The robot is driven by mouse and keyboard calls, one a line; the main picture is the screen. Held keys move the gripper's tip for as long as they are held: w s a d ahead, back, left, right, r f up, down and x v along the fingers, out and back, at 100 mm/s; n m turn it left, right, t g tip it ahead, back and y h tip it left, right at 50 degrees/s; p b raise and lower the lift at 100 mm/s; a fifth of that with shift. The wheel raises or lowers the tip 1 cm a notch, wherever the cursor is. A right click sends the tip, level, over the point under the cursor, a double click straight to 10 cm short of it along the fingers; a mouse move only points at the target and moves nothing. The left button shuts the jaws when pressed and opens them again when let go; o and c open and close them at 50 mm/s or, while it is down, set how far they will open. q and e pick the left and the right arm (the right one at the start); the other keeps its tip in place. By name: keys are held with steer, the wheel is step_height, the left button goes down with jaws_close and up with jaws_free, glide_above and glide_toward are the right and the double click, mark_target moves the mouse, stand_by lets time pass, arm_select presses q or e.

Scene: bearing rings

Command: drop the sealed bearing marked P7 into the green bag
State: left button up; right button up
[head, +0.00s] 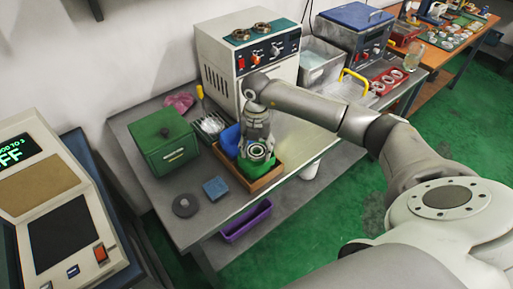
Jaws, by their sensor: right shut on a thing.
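My right gripper (257,148) points down over a wooden tray (265,184) on the grey workbench. It is shut on a ring-shaped metal bearing (257,152). Any marking on the bearing is too small to read. The green bag (250,178) lies in the front part of the tray, below the bearing and partly hidden by the gripper and bearing. I cannot tell whether the bearing touches the bag. My left gripper is not in view.
A blue bag (229,141) fills the rear of the tray. A green metal box (164,143) stands to the left. A dark disc (185,206) and a blue block (215,189) lie in front. A beige machine (217,75) stands behind. The bench front is mostly clear.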

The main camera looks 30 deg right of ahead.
steer(key=o, duration=1.1)
step_height(320, 180, up, 8)
steer(key=p, duration=0.5)
steer(key=shift+p, duration=0.3)
